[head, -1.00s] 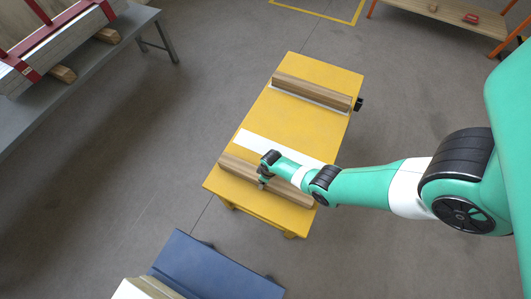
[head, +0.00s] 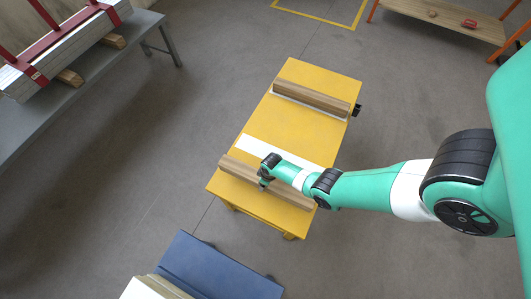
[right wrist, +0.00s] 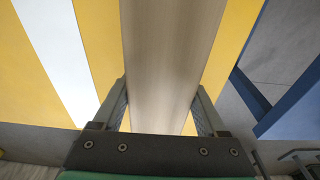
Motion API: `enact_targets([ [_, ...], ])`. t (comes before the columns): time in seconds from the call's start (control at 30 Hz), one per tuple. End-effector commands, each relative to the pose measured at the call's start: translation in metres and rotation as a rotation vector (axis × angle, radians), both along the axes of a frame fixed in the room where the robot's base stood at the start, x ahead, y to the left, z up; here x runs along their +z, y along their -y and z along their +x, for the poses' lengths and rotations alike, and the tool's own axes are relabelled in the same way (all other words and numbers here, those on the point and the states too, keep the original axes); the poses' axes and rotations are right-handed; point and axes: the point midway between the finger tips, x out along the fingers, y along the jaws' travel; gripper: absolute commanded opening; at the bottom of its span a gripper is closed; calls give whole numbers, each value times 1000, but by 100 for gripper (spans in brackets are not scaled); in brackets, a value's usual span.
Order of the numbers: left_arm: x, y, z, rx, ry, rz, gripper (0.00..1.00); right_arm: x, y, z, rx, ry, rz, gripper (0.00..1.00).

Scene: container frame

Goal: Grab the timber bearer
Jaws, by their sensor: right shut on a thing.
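A long brown timber bearer (head: 238,169) lies across the near end of the yellow table (head: 290,130). My right gripper (head: 264,183) is shut on the bearer near its middle, from above. In the right wrist view the bearer (right wrist: 172,50) runs lengthwise between the two fingers of the gripper (right wrist: 160,100), one on each side. I cannot tell for sure whether the bearer is clear of the tabletop. A second timber bearer (head: 310,96) lies across the far end of the table. My left gripper is not in view.
A white strip (head: 258,146) crosses the tabletop beside the held bearer. A blue platform (head: 215,268) stands in front of the table. A grey bench (head: 75,88) with strapped boards is at the left. A wooden shelf (head: 450,18) is at the far right.

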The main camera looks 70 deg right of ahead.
Motion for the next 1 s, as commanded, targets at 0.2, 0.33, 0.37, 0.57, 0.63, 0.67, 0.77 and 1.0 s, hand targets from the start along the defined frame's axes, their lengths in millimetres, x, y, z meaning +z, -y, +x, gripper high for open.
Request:
enact_targets([
  [0.2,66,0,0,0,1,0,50,59,-37,-7,7,2,0,0],
  [0.33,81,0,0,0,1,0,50,70,-72,-14,11,1,0,0],
  [0.37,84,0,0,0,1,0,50,73,-79,-15,10,1,0,0],
  [0.57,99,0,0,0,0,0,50,84,-113,-22,6,2,0,0],
  [0.63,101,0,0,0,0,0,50,87,-120,-23,4,2,0,0],
  [0.67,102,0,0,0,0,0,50,87,-122,-23,3,3,0,0],
  [0.77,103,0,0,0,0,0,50,88,-126,-24,2,3,0,0],
  [1.0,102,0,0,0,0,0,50,87,-127,-25,-41,4,5,0],
])
